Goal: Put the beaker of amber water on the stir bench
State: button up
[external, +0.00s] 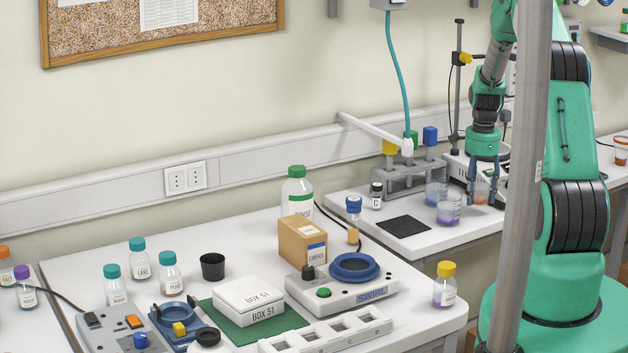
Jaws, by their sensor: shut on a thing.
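My gripper (482,197) points straight down over the back-right bench (405,243), with a finger on each side of a small beaker of amber-orange liquid (481,189). It is shut on this beaker, which looks upright. I cannot tell whether its base touches the bench top. A beaker of purple liquid (449,212) stands just left of it, and a beaker of blue liquid (434,194) stands behind that one. A white stirrer-like device (459,166) with a rod stand is behind my gripper. No label shows which bench is the stir bench.
A grey rack (398,180) with capped tubes and a black pad (404,226) lie left of the beakers. A grey post (522,180) crosses the view. The front bench (85,246) holds a SWIRL device (345,295), boxes and bottles. Another cup (621,150) is far right.

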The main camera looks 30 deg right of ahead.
aim_at(478, 202)
jog(key=shift+f, duration=1.5)
jog(key=shift+f, duration=0.2)
jog(key=o, duration=1.4)
jog(key=shift+c, duration=0.2)
jog(key=shift+r, duration=0.15)
notch_tip(478, 202, up, 12)
jog(key=shift+r, duration=0.15)
